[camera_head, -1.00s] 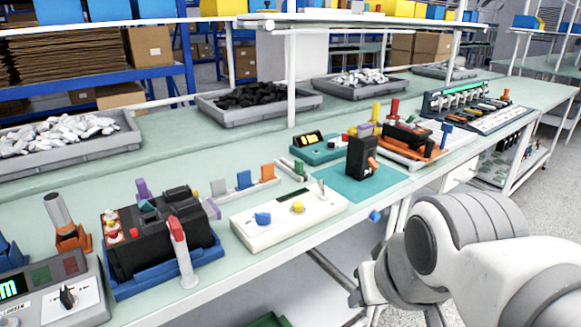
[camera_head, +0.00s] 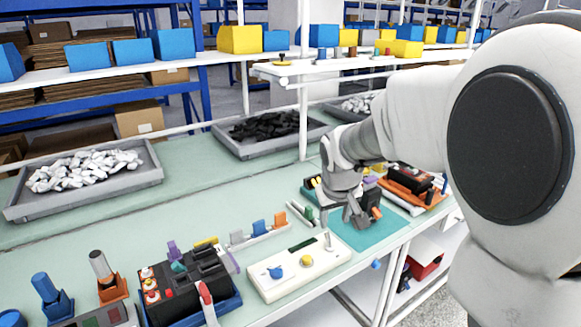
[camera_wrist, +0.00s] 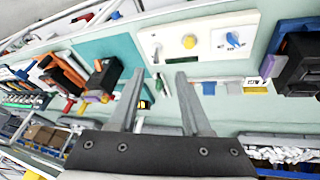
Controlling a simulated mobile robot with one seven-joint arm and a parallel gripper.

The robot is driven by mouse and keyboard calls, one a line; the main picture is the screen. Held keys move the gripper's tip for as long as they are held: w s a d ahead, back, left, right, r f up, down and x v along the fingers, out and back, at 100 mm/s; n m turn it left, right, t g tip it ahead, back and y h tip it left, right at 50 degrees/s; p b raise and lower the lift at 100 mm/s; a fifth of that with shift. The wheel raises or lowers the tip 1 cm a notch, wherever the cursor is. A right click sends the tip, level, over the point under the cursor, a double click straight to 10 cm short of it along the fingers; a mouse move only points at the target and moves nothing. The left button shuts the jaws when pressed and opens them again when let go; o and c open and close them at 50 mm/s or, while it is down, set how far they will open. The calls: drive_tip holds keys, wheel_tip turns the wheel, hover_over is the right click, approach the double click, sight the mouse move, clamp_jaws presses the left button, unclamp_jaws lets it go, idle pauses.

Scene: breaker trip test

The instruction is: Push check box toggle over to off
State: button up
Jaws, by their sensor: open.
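The check box is a cream-white box (camera_head: 290,284) on the bench, with a blue knob, a yellow knob and a thin metal toggle (camera_head: 327,240) standing at its right end. In the wrist view the check box (camera_wrist: 212,22) is at upper middle, and the toggle (camera_wrist: 156,53) shows near its left edge. My gripper (camera_head: 353,216) is above the teal mat, just right of and behind the toggle. In the wrist view my gripper (camera_wrist: 160,74) is open and empty, its fingertips below the toggle in the picture and apart from it. Which way the toggle leans is unclear.
A black device (camera_head: 371,197) on the teal mat (camera_head: 362,236) is partly hidden by my gripper. A row of coloured clips (camera_head: 258,229) lies behind the check box. A black breaker in a blue cradle (camera_head: 190,285) stands to its left. Open bench lies further back.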

drive_tip(key=p, duration=0.2)
approach(327, 234)
drive_tip(key=shift+n+h, duration=0.3)
drive_tip(key=shift+n, duration=0.1)
drive_tip(key=x, duration=1.1)
drive_tip(key=shift+a, duration=0.2)
clamp_jaws()
